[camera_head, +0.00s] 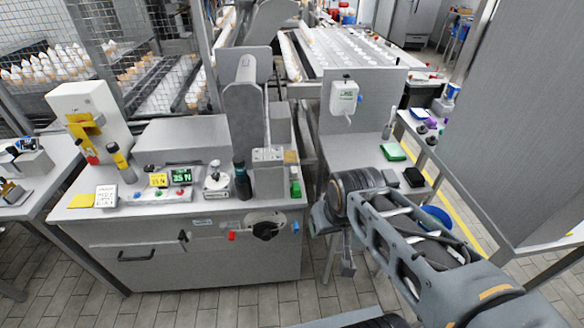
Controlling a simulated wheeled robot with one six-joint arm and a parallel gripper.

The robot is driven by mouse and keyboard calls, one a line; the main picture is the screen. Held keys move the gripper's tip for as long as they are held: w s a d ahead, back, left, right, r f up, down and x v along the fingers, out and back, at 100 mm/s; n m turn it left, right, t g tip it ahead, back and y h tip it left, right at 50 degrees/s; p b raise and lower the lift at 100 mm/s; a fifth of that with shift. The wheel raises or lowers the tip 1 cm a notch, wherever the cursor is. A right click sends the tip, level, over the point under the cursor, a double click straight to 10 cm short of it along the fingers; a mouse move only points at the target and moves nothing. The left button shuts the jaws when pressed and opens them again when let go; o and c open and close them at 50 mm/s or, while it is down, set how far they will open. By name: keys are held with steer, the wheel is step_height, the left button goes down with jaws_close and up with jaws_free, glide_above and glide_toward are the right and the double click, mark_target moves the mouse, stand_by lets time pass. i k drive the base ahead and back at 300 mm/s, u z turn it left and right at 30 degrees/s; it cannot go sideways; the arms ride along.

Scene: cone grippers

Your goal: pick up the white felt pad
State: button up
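I cannot pick out the white felt pad for certain. A small white flat piece with dark marks (106,196) lies at the front left of the grey machine bench (150,212), but its marks look like print, so I cannot tell whether it is felt. My arm reaches in from the bottom right. My gripper (347,264) hangs low just right of the bench, apart from the white piece. It is small and partly hidden by my arm, and its finger opening cannot be made out.
A yellow pad (81,201) lies left of the white piece. A yellow-topped cylinder (122,163), green display (181,176) and dark bottle (242,181) stand on the bench. A side table right holds a green pad (393,151) and black block (413,177). Tiled floor lies in front.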

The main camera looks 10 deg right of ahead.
mark_target(293, 175)
steer(key=u, duration=0.05)
steer(key=k, duration=0.5)
steer(key=z, duration=1.1)
steer(key=i, duration=1)
steer(key=u, duration=1.85)
steer(key=i, duration=0.5)
